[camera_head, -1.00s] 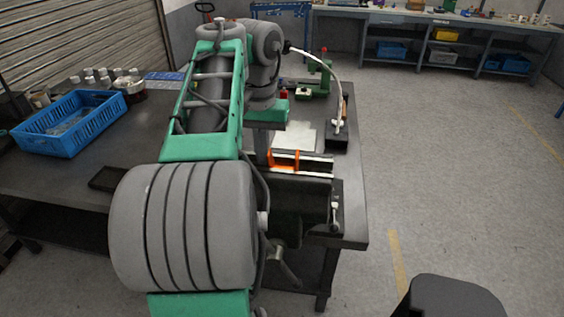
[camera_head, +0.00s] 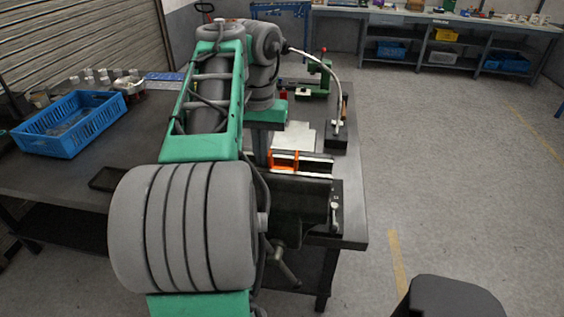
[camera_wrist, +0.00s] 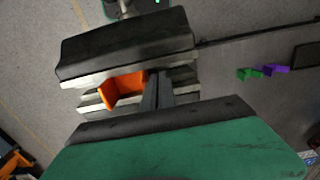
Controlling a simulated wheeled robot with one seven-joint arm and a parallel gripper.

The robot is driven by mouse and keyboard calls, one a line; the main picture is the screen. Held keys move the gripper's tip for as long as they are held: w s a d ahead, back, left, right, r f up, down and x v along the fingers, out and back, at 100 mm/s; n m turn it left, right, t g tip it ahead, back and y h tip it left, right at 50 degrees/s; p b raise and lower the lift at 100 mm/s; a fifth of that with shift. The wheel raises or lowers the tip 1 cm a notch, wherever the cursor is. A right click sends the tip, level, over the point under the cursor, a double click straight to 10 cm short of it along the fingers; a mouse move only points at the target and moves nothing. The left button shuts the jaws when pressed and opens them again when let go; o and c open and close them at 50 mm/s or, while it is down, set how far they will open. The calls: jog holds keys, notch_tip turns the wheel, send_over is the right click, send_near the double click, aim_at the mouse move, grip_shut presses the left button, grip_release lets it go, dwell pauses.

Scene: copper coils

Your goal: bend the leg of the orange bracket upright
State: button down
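The orange bracket (camera_head: 284,159) is held between the pale jaws of a dark vise (camera_head: 300,188) at the near right part of the bench. In the wrist view the bracket (camera_wrist: 124,87) shows an orange face and a lip at its left end, and the vise (camera_wrist: 120,52) lies around it. My gripper (camera_wrist: 157,92) points down at the jaws just right of the bracket, its two dark fingers side by side with nothing seen between them. Whether they touch the bracket is unclear. In the head view my arm partly covers the gripper (camera_head: 262,148).
Green (camera_wrist: 250,73) and purple (camera_wrist: 273,69) pieces lie to the right in the wrist view. A blue crate (camera_head: 70,125) and a dark tray (camera_head: 105,179) are on the bench's left. A green hand press (camera_head: 318,80) and a dark block with a curved hose (camera_head: 337,137) stand behind the vise.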

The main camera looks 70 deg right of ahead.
notch_tip(320, 180, up, 7)
jog(key=p, duration=0.6)
